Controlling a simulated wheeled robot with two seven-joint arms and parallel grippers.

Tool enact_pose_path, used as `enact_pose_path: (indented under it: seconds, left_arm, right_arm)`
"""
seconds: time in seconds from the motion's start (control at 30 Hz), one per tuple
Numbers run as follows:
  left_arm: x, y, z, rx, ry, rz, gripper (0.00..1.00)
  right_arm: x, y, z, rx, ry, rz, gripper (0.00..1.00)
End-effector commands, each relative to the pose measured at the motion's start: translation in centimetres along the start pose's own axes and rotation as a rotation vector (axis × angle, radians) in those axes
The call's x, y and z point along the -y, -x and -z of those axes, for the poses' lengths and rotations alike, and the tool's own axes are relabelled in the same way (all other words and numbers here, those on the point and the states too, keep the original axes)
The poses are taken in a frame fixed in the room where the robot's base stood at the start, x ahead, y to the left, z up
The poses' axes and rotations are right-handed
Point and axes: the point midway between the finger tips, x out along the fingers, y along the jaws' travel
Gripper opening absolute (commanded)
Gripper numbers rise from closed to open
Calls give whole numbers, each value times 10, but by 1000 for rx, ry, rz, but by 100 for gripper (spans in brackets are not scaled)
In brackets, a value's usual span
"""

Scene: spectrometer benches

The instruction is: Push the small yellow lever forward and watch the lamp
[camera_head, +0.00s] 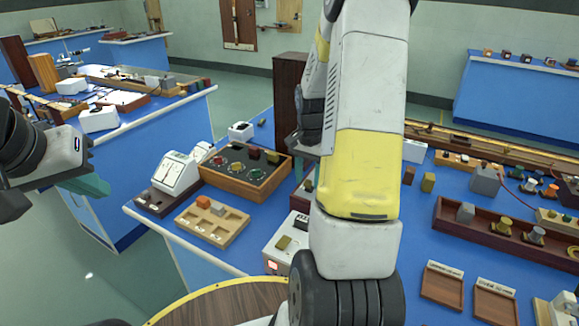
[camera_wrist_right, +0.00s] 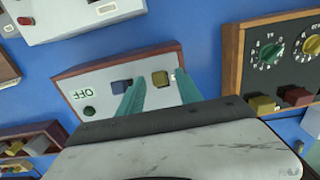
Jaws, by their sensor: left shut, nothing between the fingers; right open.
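In the right wrist view, a yellow block-shaped lever (camera_wrist_right: 160,78) stands on a pale wood-edged panel (camera_wrist_right: 78,88). A dark blue lever (camera_wrist_right: 121,86) sits beside it. A dark green round piece, perhaps the lamp, (camera_wrist_right: 89,110) looks unlit near the label OFF. My right gripper (camera_wrist_right: 159,88) is open, and its teal fingertips appear either side of the yellow lever; contact cannot be told. In the head view my right arm hides this gripper and most of the panel. My left gripper (camera_head: 94,186) is shut and empty at the far left, away from the bench objects.
A wooden dial box (camera_head: 245,170) stands beside the panel and shows in the wrist view (camera_wrist_right: 232,60). A white box (camera_head: 281,257) with a yellow switch and red light is nearer. A compartment tray (camera_head: 212,222) and a white instrument (camera_head: 176,172) stand left.

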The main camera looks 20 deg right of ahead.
Motion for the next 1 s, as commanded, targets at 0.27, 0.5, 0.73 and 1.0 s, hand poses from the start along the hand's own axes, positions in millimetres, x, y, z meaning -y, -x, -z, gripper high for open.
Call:
enact_pose_path:
  seconds: [0.27,0.5,0.73,1.0]
  left_arm:
    - [0,0,0,0,0,0,0]
    - [0,0,0,0,0,0,0]
    - [0,0,0,0,0,0,0]
    - [0,0,0,0,0,0,0]
  right_arm:
    - [0,-2,0,0,1,0,42]
    - [0,-2,0,0,1,0,0]
    - [0,-2,0,5,-1,0,0]
    - [0,-1,7,93,-2,1,0]
